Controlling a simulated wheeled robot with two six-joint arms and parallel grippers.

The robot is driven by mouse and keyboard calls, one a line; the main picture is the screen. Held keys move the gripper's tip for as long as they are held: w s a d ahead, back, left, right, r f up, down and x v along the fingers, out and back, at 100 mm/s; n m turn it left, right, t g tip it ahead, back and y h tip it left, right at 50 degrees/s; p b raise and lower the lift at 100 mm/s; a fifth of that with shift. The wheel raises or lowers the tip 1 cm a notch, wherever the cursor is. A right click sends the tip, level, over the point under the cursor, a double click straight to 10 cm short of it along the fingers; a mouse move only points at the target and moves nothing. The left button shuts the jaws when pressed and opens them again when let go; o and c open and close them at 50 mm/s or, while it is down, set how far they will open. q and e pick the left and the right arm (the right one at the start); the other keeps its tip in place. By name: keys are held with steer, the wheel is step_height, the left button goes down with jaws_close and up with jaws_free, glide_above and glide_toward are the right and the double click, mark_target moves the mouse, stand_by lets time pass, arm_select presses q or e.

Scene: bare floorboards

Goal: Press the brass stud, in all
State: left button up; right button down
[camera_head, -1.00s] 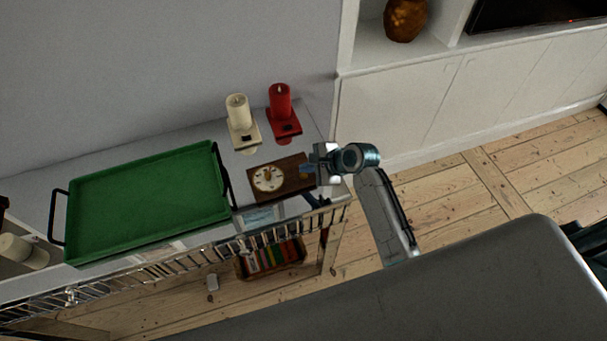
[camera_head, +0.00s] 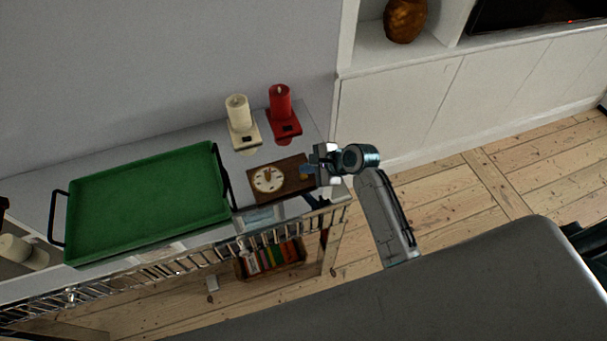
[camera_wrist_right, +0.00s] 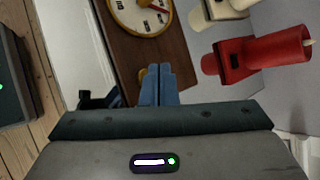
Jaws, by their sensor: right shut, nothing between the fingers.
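A dark wooden box (camera_head: 292,184) with a round cream dial (camera_head: 268,180) lies on the white shelf top. The dial also shows at the top of the right wrist view (camera_wrist_right: 142,14). My right gripper (camera_head: 307,172) is over the right end of the box. In the wrist view its blue fingers (camera_wrist_right: 158,78) are together with nothing between them. A small brass stud (camera_wrist_right: 142,76) shows just beside the fingertips, partly covered by them. I cannot tell whether the fingers touch it. In the head view the stud is hidden. My left gripper is out of view.
A cream candle (camera_head: 238,111) and a red candle (camera_head: 280,101) stand on holders behind the box. A green tray (camera_head: 150,205) lies to the left. A metal rail (camera_head: 200,262) runs along the shelf's front. Floor is open to the right.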

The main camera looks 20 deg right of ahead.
stand_by(0.8)
steer(key=shift+f+p, duration=0.2)
steer(key=shift+p, duration=0.1)
steer(key=shift+f, duration=0.2)
